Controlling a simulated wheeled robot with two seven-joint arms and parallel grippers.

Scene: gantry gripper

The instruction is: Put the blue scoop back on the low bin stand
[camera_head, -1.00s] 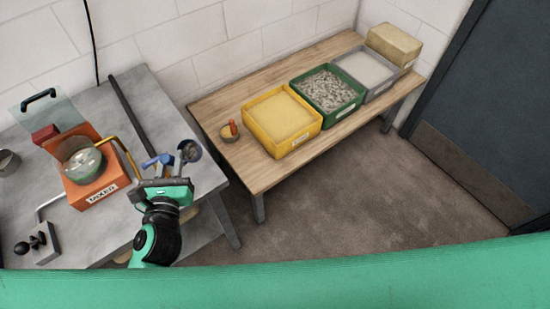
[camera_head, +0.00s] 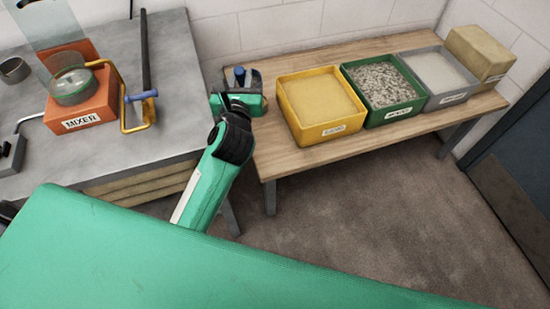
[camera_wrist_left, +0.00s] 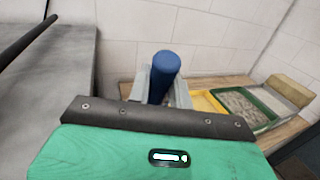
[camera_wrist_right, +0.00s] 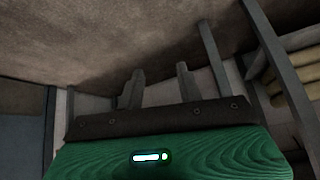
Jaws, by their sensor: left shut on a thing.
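The blue scoop (camera_head: 239,76) is in my left gripper (camera_head: 240,84), at the left end of the low bin stand (camera_head: 283,162). In the left wrist view its blue handle (camera_wrist_left: 165,68) stands up between the fingers. The scoop's bowl is hidden, and I cannot tell how far it is above the stand. My left gripper is shut on the handle. My right gripper (camera_wrist_right: 161,84) shows only in the right wrist view, with its fingers apart and empty, low near table legs.
The stand holds a yellow bin (camera_head: 326,130), a green bin of gravel (camera_head: 398,112), a grey bin (camera_head: 452,98) and a tan block (camera_head: 490,55). Left is a metal table (camera_head: 175,75) with an orange mixer (camera_head: 85,118) and its yellow crank (camera_head: 122,112). A dark door is at right.

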